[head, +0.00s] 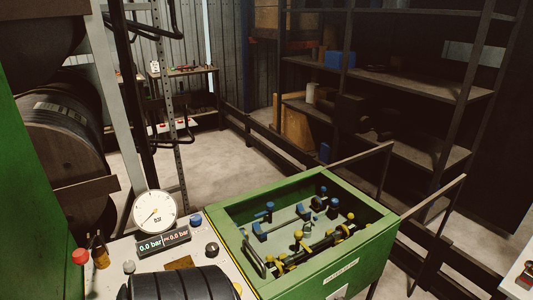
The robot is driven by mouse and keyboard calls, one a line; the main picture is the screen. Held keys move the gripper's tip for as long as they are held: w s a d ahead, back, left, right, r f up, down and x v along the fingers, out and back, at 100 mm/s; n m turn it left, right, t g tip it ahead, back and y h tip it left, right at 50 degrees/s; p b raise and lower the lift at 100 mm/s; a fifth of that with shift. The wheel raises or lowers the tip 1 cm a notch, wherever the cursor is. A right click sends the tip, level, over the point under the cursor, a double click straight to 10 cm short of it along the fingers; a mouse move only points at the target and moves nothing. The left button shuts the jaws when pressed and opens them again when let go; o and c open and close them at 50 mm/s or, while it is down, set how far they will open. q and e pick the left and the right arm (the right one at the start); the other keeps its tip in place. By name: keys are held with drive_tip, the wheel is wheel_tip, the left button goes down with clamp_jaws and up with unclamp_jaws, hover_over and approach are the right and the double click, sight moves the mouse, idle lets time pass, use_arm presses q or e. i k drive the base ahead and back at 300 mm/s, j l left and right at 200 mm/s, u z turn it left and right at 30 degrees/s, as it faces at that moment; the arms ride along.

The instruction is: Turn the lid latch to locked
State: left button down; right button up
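The green open-topped box (365,262) stands at the lower middle right. Inside are a grey plate with several blue-handled and yellow-handled fittings (303,238). A dark curved handle (254,259) is at its front left inside. I cannot tell which part, if any, is the lid latch, nor its position. Beside the box is a pale panel with a round pressure gauge (154,211), a display (163,243) reading 0.0 bar, and a black knob (212,249). Neither of my grippers shows.
A black ribbed cylinder (185,284) lies at the bottom edge. A red button (80,256) is at the panel's left. Two slanting bars rise behind and right of the box. Dark shelving (420,85) stands at the back right. Bare floor (205,165) lies behind the panel.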

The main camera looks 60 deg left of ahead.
sight(212, 248)
drive_tip(key=u, duration=2.9)
